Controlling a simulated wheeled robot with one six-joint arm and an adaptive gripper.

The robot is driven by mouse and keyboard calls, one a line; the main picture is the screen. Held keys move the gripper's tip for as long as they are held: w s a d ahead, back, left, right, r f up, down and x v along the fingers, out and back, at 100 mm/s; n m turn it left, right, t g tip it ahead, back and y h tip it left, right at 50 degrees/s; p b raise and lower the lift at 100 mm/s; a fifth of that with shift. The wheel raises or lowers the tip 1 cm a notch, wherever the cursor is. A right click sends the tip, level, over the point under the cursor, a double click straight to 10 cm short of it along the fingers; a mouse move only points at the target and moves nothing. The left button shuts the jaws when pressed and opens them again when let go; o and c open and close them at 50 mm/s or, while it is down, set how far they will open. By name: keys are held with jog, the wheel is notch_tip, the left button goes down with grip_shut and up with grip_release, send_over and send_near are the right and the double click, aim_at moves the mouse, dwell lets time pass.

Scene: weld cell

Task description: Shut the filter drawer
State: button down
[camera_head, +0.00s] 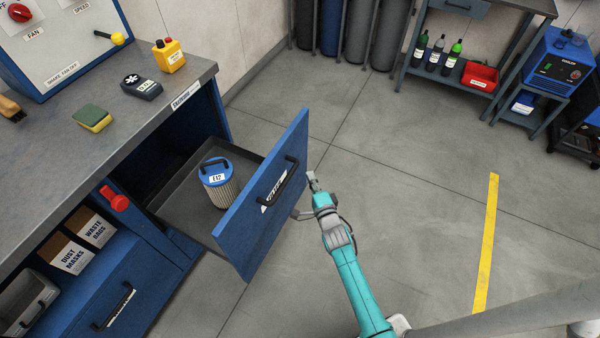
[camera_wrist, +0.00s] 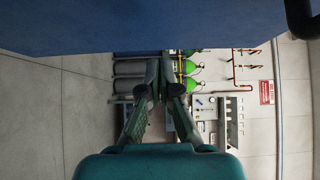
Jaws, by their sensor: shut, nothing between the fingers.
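The filter drawer (camera_head: 246,226) is pulled well out of the blue bench, with a blue front and a dark bar handle (camera_head: 278,180) above a white label. A filter cartridge (camera_head: 220,184) with a blue top, marked "E12", stands upright inside it. My gripper (camera_head: 311,180) is just right of the drawer front, near its outer face; I cannot tell whether it touches. In the wrist view the fingers (camera_wrist: 160,92) are together with nothing between them. The blue drawer front (camera_wrist: 140,28) fills the top of that view, and a dark handle piece shows at the top right corner.
The bench top (camera_head: 150,100) holds a sponge (camera_head: 93,118), a meter (camera_head: 141,87) and a yellow button box (camera_head: 169,56). A red latch-like part (camera_head: 115,199) sits on the bench front. Gas cylinders and a shelf stand at the back. The floor (camera_head: 410,200) right of the drawer is clear.

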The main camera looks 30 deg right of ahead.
jog(key=shift+w+a, duration=0.6)
jog(key=shift+w, duration=0.35)
jog(key=shift+w+a, duration=0.55)
jog(key=shift+w, duration=0.35)
jog(key=shift+w, duration=0.1)
